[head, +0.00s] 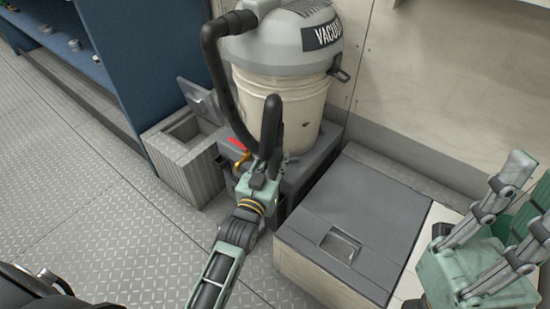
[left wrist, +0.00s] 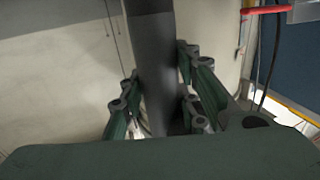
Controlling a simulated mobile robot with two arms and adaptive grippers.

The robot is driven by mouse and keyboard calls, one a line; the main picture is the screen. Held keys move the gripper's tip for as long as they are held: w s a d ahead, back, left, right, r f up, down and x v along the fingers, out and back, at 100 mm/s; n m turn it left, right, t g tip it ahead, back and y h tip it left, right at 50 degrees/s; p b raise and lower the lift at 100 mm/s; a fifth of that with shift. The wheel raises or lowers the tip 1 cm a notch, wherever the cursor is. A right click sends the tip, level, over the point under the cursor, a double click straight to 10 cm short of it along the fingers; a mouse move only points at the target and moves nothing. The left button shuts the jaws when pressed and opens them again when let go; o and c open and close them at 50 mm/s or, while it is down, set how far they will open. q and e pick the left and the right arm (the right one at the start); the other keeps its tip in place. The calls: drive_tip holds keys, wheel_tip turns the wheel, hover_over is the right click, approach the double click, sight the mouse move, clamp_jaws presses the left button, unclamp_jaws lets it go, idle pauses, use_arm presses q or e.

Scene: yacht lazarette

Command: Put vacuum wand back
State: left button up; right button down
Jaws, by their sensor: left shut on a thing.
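The vacuum (head: 285,80) is a cream drum with a grey lid, standing on a dark grey base. A thick black hose (head: 215,75) leaves its lid and loops down the left side. The black vacuum wand (head: 271,125) is upright in front of the drum, its rounded top end free. My left gripper (head: 262,178) is shut on the wand's lower part, where the hose also meets it. In the left wrist view the dark wand (left wrist: 154,70) runs between the fingers. My right gripper (head: 515,200) is open and empty at the right edge.
A grey lidded locker (head: 350,215) stands right of my left arm. An open ribbed bin (head: 190,160) with its lid raised is left of the vacuum. Blue shelving (head: 125,60) stands behind left. The tread-plate floor (head: 90,200) is clear.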

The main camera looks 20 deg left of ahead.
use_arm(q)
drive_tip(key=shift+f, duration=0.1)
drive_tip(key=shift+f+b, duration=0.7)
drive_tip(key=shift+f, duration=0.35)
drive_tip(key=shift+p, duration=0.35)
drive_tip(key=o, duration=1.1)
drive_tip(key=shift+o, duration=0.6)
drive_tip(key=shift+f, duration=0.1)
drive_tip(key=shift+f, duration=0.1)
